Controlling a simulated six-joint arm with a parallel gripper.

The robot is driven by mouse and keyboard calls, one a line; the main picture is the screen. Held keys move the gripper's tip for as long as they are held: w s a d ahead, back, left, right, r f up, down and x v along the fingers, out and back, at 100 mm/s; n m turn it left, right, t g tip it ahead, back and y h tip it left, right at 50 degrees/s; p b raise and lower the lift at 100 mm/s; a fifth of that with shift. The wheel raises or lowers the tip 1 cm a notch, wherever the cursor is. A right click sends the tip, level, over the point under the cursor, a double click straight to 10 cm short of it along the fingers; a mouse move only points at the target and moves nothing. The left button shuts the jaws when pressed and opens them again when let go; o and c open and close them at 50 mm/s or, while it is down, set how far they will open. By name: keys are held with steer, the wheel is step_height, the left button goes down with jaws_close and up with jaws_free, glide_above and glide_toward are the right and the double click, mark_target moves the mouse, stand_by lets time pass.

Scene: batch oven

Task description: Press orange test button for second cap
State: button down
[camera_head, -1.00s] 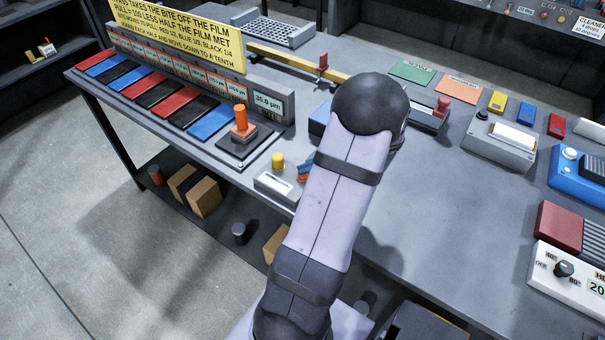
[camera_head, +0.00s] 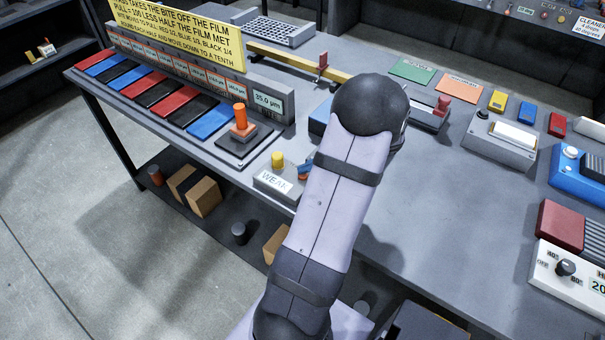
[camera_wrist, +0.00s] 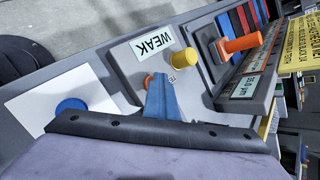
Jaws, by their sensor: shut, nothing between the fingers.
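The tester (camera_head: 262,186) is a grey box near the table's front edge, and its display (camera_head: 274,181) reads WEAK. It also shows in the wrist view (camera_wrist: 125,72). The orange test button (camera_wrist: 149,80) is partly covered by the blue fingertips of my gripper (camera_wrist: 160,84). My gripper is shut with nothing in it and its tips are at the button; I cannot tell whether they touch it. In the head view, my arm hides most of the gripper (camera_head: 305,171).
An orange-handled post (camera_head: 239,116) on a dark base stands left of the tester, beside red, black and blue strips (camera_head: 170,97). A gauge rail reading 35.0 µm (camera_head: 268,102) runs behind. A white plate with a blue disc (camera_wrist: 70,105) lies nearby. The table's right middle is clear.

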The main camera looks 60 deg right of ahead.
steer(key=shift+f, duration=0.1)
stand_by(0.3)
steer(key=shift+r, duration=0.2)
steer(key=shift+r+p, duration=0.1)
steer(key=shift+p, duration=0.2)
steer(key=shift+r+p, duration=2.25)
steer(key=shift+r, duration=0.8)
steer(key=shift+d, duration=0.1)
